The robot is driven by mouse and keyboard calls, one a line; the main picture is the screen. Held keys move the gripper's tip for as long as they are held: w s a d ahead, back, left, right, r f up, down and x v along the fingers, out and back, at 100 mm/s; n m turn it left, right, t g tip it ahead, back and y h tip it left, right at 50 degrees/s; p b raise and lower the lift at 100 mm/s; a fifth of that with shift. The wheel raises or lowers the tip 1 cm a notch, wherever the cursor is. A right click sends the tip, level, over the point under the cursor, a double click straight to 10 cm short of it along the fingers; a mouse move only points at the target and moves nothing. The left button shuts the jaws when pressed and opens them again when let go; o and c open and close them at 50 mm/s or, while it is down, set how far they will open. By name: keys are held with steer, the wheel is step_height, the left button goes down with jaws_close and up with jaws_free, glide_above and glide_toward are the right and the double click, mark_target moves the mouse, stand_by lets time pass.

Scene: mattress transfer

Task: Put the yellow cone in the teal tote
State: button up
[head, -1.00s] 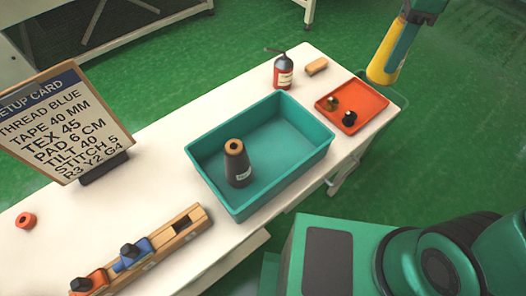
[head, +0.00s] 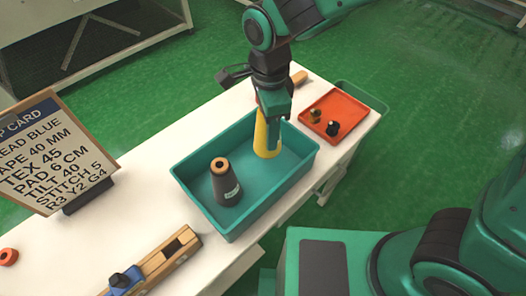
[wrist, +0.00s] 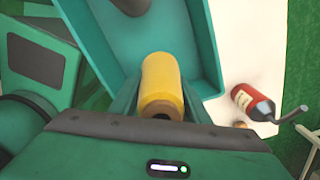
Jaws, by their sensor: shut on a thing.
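The yellow cone (head: 266,136) is held upright between the fingers of my gripper (head: 272,112). In the head view it shows over the right part of the teal tote (head: 232,222), within its walls; I cannot tell whether its base touches the floor. In the wrist view the yellow cone (wrist: 161,80) sits between my fingers, with the teal tote (wrist: 205,45) beyond it. A dark grey cone (head: 225,184) stands in the left part of the tote, apart from the yellow one.
An orange tray (head: 350,103) with two small knobs lies right of the tote. A wooden rack (head: 165,262) and a setup card (head: 50,150) are on the left of the white table (head: 120,205).

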steer(key=shift+f, duration=3.2)
steer(key=shift+f, duration=0.1)
steer(key=o, duration=1.3)
steer(key=shift+c, duration=0.2)
step_height(320, 180, up, 12)
